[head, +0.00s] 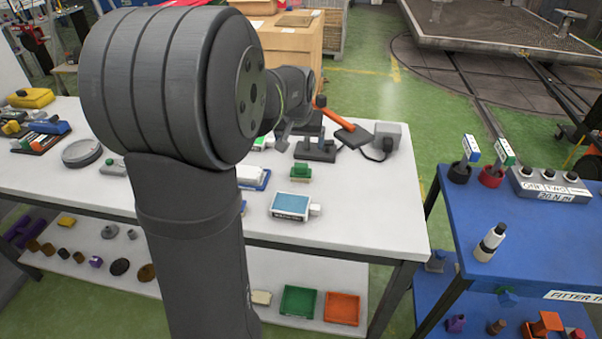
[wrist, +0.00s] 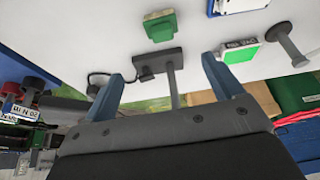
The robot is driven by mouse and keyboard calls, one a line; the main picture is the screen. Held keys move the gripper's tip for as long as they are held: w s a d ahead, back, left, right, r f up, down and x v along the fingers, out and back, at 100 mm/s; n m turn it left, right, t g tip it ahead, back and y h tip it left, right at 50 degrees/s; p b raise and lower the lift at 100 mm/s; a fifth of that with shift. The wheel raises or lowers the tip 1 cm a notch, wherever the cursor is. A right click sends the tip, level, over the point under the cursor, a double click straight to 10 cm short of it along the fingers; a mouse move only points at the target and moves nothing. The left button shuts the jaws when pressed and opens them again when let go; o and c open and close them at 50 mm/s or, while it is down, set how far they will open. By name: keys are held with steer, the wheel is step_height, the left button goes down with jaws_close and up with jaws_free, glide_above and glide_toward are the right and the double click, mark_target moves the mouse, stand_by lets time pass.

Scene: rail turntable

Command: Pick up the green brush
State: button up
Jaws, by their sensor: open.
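The green brush (head: 300,172) lies on the white table, right of my arm in the head view. It looks like a small green block with a lighter edge below. In the wrist view the green brush (wrist: 160,25) is near the top, beyond my fingertips and apart from them. My gripper (wrist: 163,68) is open, with its two blue-grey fingers spread and no brush between them. In the head view my arm hides part of the table, and my fingers are hard to make out.
A dark stand with a grey post (wrist: 172,60) appears between my fingers in the wrist view. A green-faced box (wrist: 238,52) is by the right finger. A blue-topped item (head: 291,206) lies in front of the brush. A grey box with a cable (head: 387,134) stands to the right.

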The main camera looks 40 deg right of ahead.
mark_target(301, 165)
steer(key=x, duration=1)
steer(key=shift+w+f, duration=0.1)
steer(key=shift+f, duration=0.3)
steer(key=shift+w+x, duration=0.15)
steer(key=shift+x, duration=1.3)
steer(key=shift+w+x, duration=0.15)
steer(key=shift+x, duration=1.35)
steer(key=shift+r, duration=0.15)
steer(key=c, duration=1.1)
step_height(301, 165, up, 10)
steer(key=shift+o, duration=0.6)
